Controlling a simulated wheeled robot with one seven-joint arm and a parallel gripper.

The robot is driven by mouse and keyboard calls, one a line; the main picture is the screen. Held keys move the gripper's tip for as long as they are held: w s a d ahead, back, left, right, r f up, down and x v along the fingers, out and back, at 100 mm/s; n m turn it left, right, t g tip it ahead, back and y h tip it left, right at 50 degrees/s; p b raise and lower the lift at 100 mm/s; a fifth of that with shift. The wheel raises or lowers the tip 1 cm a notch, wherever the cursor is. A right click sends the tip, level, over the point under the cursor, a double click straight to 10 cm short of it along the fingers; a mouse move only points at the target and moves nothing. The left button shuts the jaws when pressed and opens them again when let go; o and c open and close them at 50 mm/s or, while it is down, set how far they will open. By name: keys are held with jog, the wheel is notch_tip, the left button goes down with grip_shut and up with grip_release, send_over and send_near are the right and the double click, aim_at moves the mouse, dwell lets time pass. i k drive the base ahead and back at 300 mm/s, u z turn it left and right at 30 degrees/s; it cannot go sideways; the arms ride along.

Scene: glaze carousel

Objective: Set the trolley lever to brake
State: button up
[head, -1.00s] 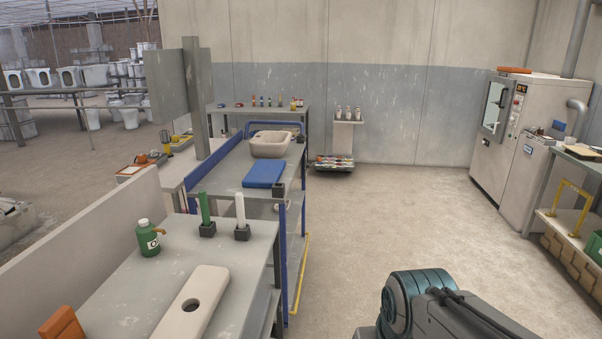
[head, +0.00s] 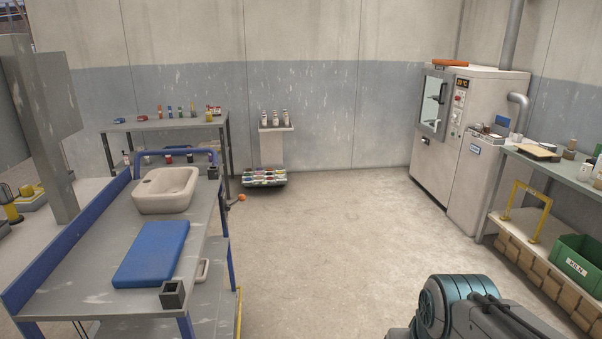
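The trolley (head: 205,225) stands at left, with a grey top, blue frame and a blue push handle (head: 180,153) at its far end. A basin (head: 165,190) and a blue pad (head: 152,253) are on it. A small orange knob (head: 241,198) on a short dark rod sticks out low past its far right corner. It looks like the lever; its setting and any markings are too small to tell. A teal and grey part of my arm shows at the lower right, but my gripper is out of view.
Open floor (head: 320,240) lies right of the trolley. A grey post with a panel (head: 45,130) stands at the left. A shelf table (head: 165,124) and a white pedestal (head: 272,148) are at the back. A kiln (head: 455,130) and a bench with a green crate (head: 580,265) line the right.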

aim_at(242, 197)
jog(key=u, duration=0.05)
jog(key=i, duration=1.6)
jog(key=u, duration=0.6)
jog(key=i, duration=1.35)
jog(key=u, duration=0.4)
